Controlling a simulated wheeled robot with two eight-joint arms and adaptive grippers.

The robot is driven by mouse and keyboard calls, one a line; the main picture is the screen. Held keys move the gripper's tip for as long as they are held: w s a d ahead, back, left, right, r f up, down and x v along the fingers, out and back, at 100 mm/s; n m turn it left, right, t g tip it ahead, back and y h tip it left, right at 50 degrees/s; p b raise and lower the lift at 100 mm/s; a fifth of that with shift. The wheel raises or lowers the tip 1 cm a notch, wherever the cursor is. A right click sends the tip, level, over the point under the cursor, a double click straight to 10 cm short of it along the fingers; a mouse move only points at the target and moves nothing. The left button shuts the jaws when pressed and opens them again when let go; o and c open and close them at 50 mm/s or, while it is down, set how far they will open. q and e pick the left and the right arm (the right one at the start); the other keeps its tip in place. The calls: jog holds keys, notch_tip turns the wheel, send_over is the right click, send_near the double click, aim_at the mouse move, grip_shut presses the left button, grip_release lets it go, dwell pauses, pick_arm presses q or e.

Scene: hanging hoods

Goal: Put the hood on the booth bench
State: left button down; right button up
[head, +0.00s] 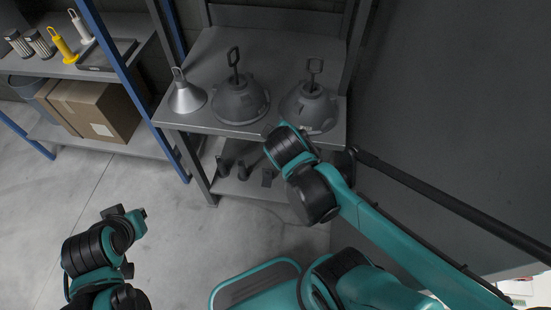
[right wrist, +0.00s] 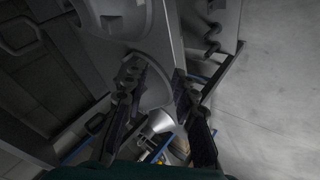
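Two dark grey dome hoods with upright loop handles, a middle hood (head: 240,101) and a right hood (head: 309,107), stand on a grey metal table (head: 215,50). A smaller silver cone-shaped hood (head: 186,97) with a loop handle stands at their left; it also shows in the right wrist view (right wrist: 158,123). I cannot tell whether this table is the booth bench. My right gripper (right wrist: 155,92) is open and empty in the right wrist view, near the table; its fingers are hidden in the head view. My left gripper (head: 133,216) is low at the left, away from the table, its fingers unclear.
A blue-posted shelf (head: 128,75) at the left holds a yellow handled item (head: 63,46), a white one (head: 81,27) and cardboard boxes (head: 97,107). Dark items (head: 243,169) sit on the table's lower shelf. A dark wall (head: 450,100) stands at the right. The left floor is clear.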

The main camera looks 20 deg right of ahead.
jog(key=s+a+m+g+y, duration=0.1)
jog(key=s+a+m+y, duration=0.2)
jog(key=s+m, duration=0.3)
jog(key=shift+s+a+f+m, duration=0.2)
jog(key=shift+s+a+m, duration=0.2)
jog(key=shift+s+a, duration=0.25)
jog(key=shift+d, duration=0.1)
dwell(0.4)
